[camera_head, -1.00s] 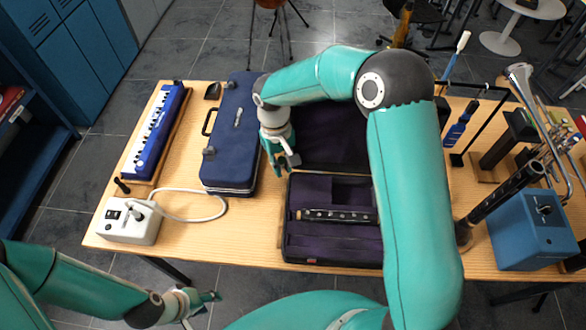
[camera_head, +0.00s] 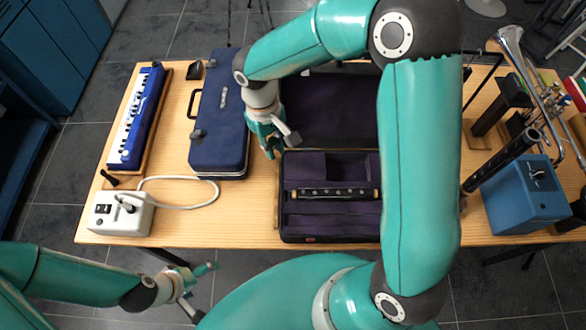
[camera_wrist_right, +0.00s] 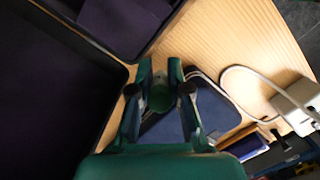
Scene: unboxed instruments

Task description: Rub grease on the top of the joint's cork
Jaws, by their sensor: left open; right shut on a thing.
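A black joint (camera_head: 333,192) with tan ends, which look like cork, lies across the purple lower half of an open case (camera_head: 284,225). My right gripper (camera_head: 275,145) is over the table near the case's left edge, behind and left of the joint and apart from it. In the right wrist view it is shut on a small round dark-green thing (camera_wrist_right: 161,97), perhaps the grease; I cannot tell for sure. My left gripper (camera_head: 198,288) is open and empty, low in front of the table. My right arm covers the area at the case's right edge.
A closed blue case (camera_head: 217,140) and a blue-white keyboard (camera_head: 136,118) lie to the left. A white box (camera_head: 118,214) with a cable stands front left.

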